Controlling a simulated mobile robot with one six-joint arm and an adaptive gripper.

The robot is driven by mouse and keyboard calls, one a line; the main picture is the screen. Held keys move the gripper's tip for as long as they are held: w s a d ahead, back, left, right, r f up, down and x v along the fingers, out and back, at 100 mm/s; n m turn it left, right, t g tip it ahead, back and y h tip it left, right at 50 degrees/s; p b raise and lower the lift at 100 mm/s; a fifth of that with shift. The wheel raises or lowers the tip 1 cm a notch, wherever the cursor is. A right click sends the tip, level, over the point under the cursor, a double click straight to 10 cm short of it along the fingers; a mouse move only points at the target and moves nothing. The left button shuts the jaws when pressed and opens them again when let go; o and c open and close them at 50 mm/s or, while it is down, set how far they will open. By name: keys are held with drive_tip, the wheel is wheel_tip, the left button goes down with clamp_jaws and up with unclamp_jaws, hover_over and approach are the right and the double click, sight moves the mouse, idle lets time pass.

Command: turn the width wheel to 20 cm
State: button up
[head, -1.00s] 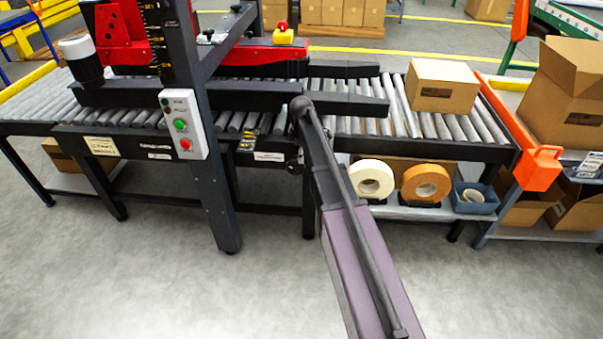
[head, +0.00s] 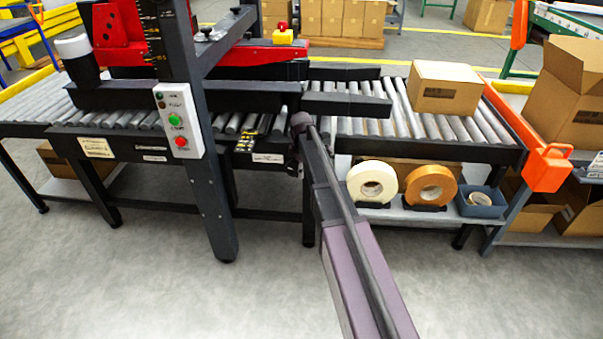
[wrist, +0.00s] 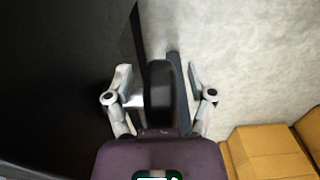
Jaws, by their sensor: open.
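In the wrist view, my gripper (wrist: 160,76) is open, with one finger on each side of a dark rounded part. This part looks like the width wheel (wrist: 159,92) seen edge-on. I cannot tell whether either finger touches it. In the head view, my arm (head: 335,210) reaches to the front rail of the machine and hides the gripper and most or all of the wheel.
The roller conveyor (head: 455,130) carries a closed box (head: 443,88). A control panel (head: 179,120) hangs on the machine's dark post, left of my arm. Tape rolls (head: 372,181) stand on the shelf below, right of the arm. The floor in front is clear.

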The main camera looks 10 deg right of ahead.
idle(0.3)
clamp_jaws()
drive_tip(key=shift+h, duration=0.5)
drive_tip(key=shift+a+r+g+h, duration=0.15)
drive_tip(key=shift+g+h, duration=0.35)
drive_tip(key=shift+h, duration=0.4)
drive_tip(key=h+b, duration=0.1)
drive_tip(key=h, duration=0.1)
drive_tip(key=shift+r+g+h+b, duration=0.1)
drive_tip(key=shift+g+h+b, duration=0.2)
drive_tip(key=shift+g, duration=0.1)
drive_tip(key=h+b, duration=0.1)
drive_tip(key=g+h+b, duration=0.1)
drive_tip(key=h, duration=0.1)
drive_tip(key=shift+w+a+r+b, duration=0.1)
drive_tip(key=shift+a+r+b, duration=0.05)
drive_tip(key=shift+r+b, duration=0.15)
drive_tip(key=shift+r+h+b, duration=0.25)
drive_tip(key=shift+h+b, duration=0.4)
drive_tip(key=shift+h, duration=0.05)
